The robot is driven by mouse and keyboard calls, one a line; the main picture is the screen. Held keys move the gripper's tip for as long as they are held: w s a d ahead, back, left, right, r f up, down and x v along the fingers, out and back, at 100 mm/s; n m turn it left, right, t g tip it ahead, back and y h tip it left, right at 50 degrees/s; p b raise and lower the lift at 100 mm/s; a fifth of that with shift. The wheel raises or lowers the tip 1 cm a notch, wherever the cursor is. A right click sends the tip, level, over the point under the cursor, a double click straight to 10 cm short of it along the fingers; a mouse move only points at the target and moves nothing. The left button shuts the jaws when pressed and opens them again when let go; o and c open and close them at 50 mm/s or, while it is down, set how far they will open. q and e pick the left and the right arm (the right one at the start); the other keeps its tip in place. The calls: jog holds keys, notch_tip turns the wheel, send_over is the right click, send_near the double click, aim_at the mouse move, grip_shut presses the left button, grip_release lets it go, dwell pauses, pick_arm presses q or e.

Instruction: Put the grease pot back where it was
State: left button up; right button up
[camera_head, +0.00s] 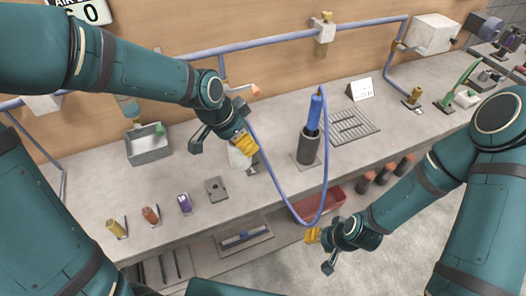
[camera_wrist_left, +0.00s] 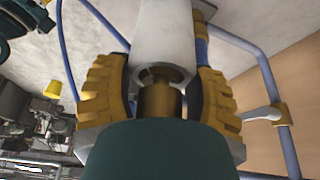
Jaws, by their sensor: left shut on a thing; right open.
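My left gripper (camera_head: 243,143) is above the bench, left of the dark holder. In the left wrist view its ridged yellow fingers are on both sides of a brass-coloured round piece (camera_wrist_left: 160,100) at the end of a white cylinder (camera_wrist_left: 163,35), shut on it. A white shape (camera_head: 238,158) shows under these fingers in the head view. I cannot tell for certain whether the held thing is the grease pot. A grey square plate (camera_head: 216,190) with a dark spot lies bare on the bench. My right gripper (camera_head: 313,235) is open and empty, in front of the bench edge.
A blue hose (camera_head: 274,192) hangs in a loop beside my left gripper. A dark holder (camera_head: 308,150) bears a blue tool (camera_head: 315,110). Yellow (camera_head: 116,229), orange (camera_head: 151,216) and purple (camera_head: 185,204) small items stand at the bench's front left. A metal bin (camera_head: 148,147) is behind.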

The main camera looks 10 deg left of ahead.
aim_at(243, 162)
pick_arm(q)
notch_tip(243, 162, down, 9)
jog(key=shift+w+f+b, duration=0.1)
jog(key=shift+b, duration=0.7)
jog(key=shift+f, duration=0.15)
jog(key=o, duration=1.3)
